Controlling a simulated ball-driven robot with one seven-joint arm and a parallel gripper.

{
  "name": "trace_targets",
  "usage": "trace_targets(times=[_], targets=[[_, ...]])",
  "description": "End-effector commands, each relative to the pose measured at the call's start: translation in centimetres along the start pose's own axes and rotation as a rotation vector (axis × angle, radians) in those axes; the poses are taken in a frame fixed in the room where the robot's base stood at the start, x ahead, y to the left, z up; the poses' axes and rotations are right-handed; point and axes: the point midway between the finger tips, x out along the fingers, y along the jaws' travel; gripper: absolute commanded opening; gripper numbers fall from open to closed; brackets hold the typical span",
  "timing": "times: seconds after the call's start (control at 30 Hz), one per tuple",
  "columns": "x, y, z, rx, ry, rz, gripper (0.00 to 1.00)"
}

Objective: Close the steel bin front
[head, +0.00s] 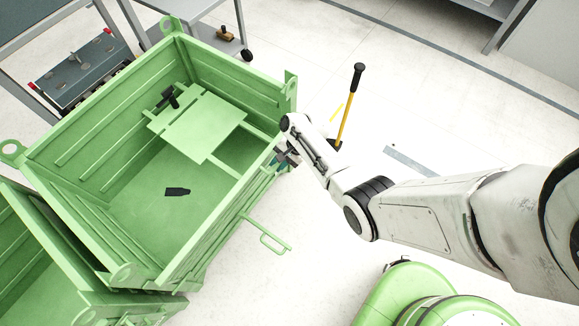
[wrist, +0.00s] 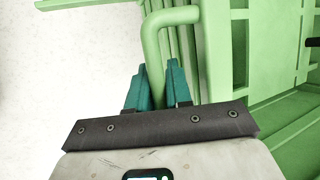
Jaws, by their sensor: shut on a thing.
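The green steel bin (head: 110,190) stands at the left in the head view, open at the top. Its front (head: 205,240) is the side facing my arm, and a bent-rod handle (head: 270,240) sticks out from it. My gripper (head: 284,158) is at the far end of this side, near the bin's right corner. In the wrist view, my teal fingers (wrist: 158,85) are closed on both sides of a bent green rod handle (wrist: 153,50). The rod runs down between the fingers and bends right at its top. How far the front stands open is unclear.
A green plate (head: 205,122) and a dark piece (head: 177,191) lie inside the bin. Another green bin (head: 25,255) adjoins at lower left. A yellow-handled tool (head: 350,105) stands upright behind my wrist. Pale floor (head: 300,215) is clear before the bin.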

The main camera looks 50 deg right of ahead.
Motion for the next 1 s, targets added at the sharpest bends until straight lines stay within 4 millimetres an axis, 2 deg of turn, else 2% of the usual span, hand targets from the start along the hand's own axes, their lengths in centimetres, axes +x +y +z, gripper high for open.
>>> trace_targets(times=[0.03, 0.1, 0.33, 0.97, 1.0], targets=[[-0.1, -1.4, -0.1, 0.005, 0.002, 0.025, 0.0], [-0.1, -2.4, -0.1, 0.022, 0.002, 0.063, 0.0], [0.2, -4.2, -0.2, 0.029, 0.002, 0.07, 0.0], [0.4, -5.1, -0.3, 0.03, 0.002, 0.067, 0.0], [0.4, -5.1, -0.3, 0.029, 0.002, 0.067, 0.23]])
